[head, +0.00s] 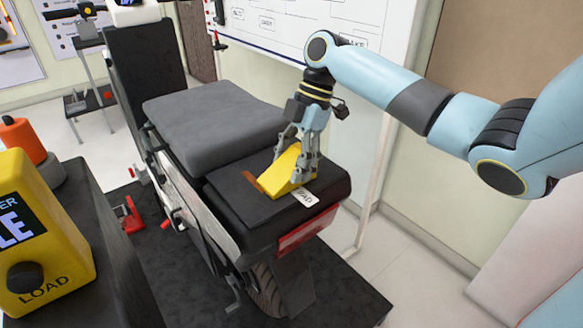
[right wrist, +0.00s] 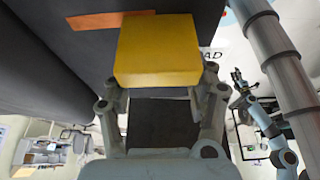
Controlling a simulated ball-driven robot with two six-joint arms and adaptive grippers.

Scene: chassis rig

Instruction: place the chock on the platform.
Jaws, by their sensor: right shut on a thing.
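The yellow chock (head: 283,174) is a wedge held at the black platform (head: 235,192) on the rear of the chassis rig. My right gripper (head: 298,165) comes down from above and is shut on the chock. In the right wrist view the chock (right wrist: 157,50) sits between the two fingers (right wrist: 157,95). The chock is low over the platform, close to an orange-brown strip (head: 248,181) and a white label (head: 305,197). I cannot tell whether its underside touches the surface.
A grey padded seat (head: 215,118) stands just in front of the platform. A yellow load meter (head: 40,235) and an orange-topped item (head: 22,140) stand on a dark surface at the left. A whiteboard (head: 330,22) is behind. The platform's left part is clear.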

